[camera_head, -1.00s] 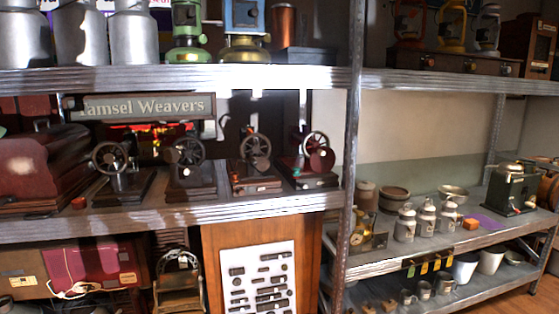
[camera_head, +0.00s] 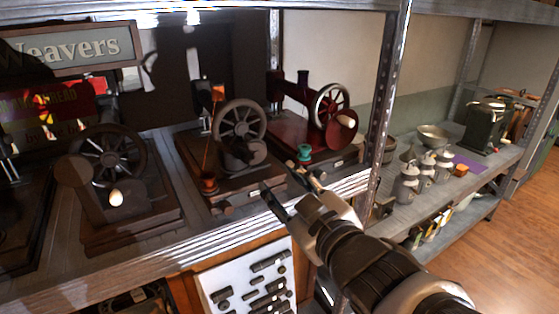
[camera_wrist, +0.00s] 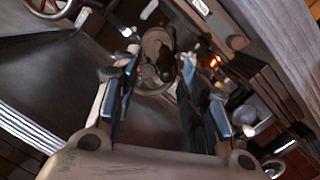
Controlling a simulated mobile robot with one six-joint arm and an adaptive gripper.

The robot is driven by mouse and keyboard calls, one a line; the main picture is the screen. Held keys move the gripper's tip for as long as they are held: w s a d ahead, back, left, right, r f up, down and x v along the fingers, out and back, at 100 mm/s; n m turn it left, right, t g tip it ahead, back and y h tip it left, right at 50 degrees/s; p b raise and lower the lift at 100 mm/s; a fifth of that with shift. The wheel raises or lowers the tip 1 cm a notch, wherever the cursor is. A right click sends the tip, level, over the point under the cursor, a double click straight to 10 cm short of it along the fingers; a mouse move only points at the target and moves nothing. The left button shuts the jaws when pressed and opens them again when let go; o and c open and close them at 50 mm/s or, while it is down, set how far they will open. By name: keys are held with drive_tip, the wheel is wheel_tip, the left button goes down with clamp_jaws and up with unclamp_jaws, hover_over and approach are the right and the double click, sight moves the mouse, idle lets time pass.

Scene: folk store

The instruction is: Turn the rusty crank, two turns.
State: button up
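Several old hand-crank sewing machines stand in a row on a shelf. In the head view, the middle machine has a grey-brown spoked wheel (camera_head: 240,120) with a dark crank part (camera_head: 245,153) low in front of it. This looks like the rusty crank, though its rust is hard to make out. My gripper (camera_head: 289,186) is open and empty, in front of this machine and to its lower right. In the wrist view, my gripper (camera_wrist: 163,82) has its two fingers apart, with a brownish round wheel or crank part (camera_wrist: 157,45) beyond and between them. I see no contact.
A metal shelf post (camera_head: 385,100) rises right of my gripper. Milk cans (camera_head: 410,180) stand on the right shelf. Floor (camera_head: 500,240) is clear at right.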

sight(249, 160)
drive_tip(key=w+a, duration=0.2)
drive_tip(key=w+a+r+n+y, duration=0.1)
drive_tip(key=w+a, duration=0.1)
drive_tip(key=a, duration=0.1)
drive_tip(key=w+a+y, duration=0.1)
drive_tip(key=w+a, duration=0.2)
drive_tip(key=shift+r+n, duration=0.3)
drive_tip(key=shift+r, duration=0.05)
drive_tip(key=shift+w, duration=0.1)
idle(0.3)
drive_tip(key=c, duration=0.9)
drive_tip(key=shift+o, duration=0.2)
